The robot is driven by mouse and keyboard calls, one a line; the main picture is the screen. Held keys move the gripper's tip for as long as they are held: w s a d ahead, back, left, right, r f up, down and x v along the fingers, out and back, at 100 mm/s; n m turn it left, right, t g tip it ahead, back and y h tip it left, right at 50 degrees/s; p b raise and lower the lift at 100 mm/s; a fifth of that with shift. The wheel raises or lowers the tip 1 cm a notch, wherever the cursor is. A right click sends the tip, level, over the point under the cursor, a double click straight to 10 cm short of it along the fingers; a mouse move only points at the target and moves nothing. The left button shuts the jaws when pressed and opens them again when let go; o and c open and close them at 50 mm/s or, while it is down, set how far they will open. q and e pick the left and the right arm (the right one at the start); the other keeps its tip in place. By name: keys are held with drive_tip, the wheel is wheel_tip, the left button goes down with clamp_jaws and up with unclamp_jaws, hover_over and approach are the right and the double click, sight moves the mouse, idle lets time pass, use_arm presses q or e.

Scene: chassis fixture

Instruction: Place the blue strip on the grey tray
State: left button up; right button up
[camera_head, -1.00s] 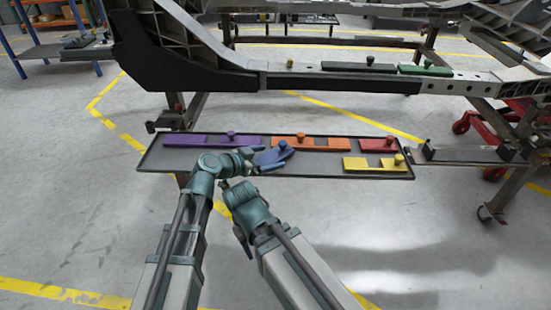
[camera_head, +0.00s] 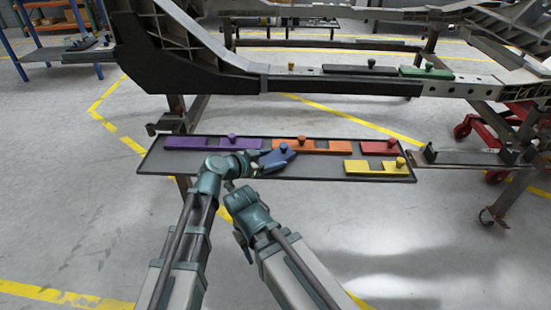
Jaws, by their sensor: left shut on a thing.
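The blue strip (camera_head: 273,164), with a round blue knob, is at the middle of the grey tray (camera_head: 200,163), slanting up to the right. My left gripper (camera_head: 262,163) is shut on it from the left. Part of the strip is hidden by the gripper, and I cannot tell whether its underside touches the tray. My right arm (camera_head: 248,208) is folded in front of the tray's near edge, apart from the strip. Its fingertips cannot be made out.
On the tray, a purple strip (camera_head: 190,143) lies left, an orange strip (camera_head: 312,147) behind the blue one, and red (camera_head: 375,149) and yellow (camera_head: 368,170) strips right. Black (camera_head: 350,70) and green (camera_head: 424,73) strips sit on the chassis beam above. The tray's front middle is bare.

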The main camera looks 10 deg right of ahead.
use_arm(q)
drive_tip(key=shift+r, duration=0.1)
wheel_tip(320, 180, up, 10)
drive_tip(key=p, duration=1)
drive_tip(key=shift+r, duration=0.1)
wheel_tip(320, 180, up, 33)
drive_tip(key=p, duration=3.3)
hover_over(272, 160)
drive_tip(key=shift+f, duration=0.2)
drive_tip(key=shift+f, duration=0.1)
drive_tip(key=shift+w, duration=0.1)
